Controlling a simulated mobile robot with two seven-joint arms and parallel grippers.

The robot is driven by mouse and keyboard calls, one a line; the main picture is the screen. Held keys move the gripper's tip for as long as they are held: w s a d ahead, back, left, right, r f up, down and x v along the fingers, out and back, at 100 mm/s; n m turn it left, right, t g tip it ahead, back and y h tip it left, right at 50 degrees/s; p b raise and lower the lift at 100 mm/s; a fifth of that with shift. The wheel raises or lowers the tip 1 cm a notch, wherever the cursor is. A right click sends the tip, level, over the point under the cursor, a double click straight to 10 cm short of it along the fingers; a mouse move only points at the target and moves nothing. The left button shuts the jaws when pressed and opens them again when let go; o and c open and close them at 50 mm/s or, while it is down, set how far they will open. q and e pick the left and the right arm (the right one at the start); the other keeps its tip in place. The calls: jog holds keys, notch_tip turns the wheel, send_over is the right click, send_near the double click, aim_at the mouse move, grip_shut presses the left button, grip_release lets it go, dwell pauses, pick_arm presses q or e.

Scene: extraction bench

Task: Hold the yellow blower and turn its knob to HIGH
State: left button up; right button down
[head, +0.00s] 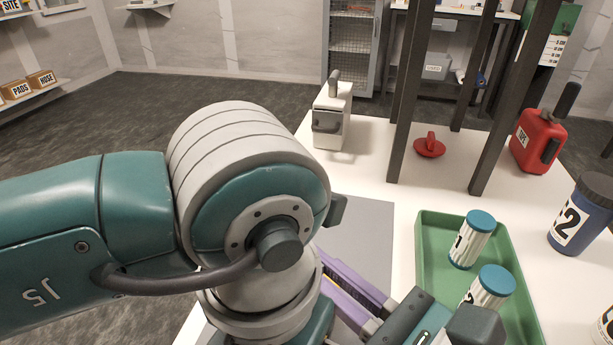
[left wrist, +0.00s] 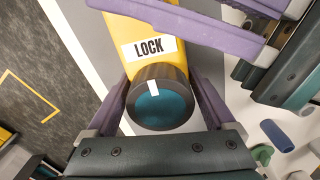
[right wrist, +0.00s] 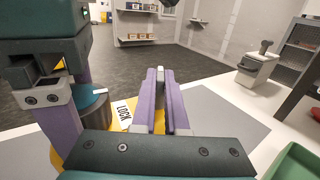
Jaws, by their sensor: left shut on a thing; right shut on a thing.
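The yellow blower (left wrist: 132,30) lies on a grey mat, with a white LOCK label beside its knob. The knob (left wrist: 160,108) has a dark rim, a teal face and a white mark, which points toward the label. My left gripper (left wrist: 161,93) is shut on the knob, a finger at each side. My right gripper (right wrist: 165,75) is shut across the blower's yellow body, which shows around its purple fingers. In the head view my left arm hides the blower; the right gripper's fingers (head: 348,292) show beyond it. No HIGH label is visible.
A green tray (head: 426,262) with white, blue-lidded canisters (head: 468,240) stands at the right. A white container (head: 332,118), a red knob-like object (head: 430,146), a red can (head: 537,142) and a blue jar (head: 580,215) stand on the white bench. Dark posts (head: 414,90) rise from it.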

jog(key=shift+s+a, duration=0.1)
jog(key=shift+a, duration=0.05)
dwell(0.3)
jog(key=c, duration=0.9)
grip_release()
jog(key=shift+c, duration=0.2)
jog(key=v, duration=1.2)
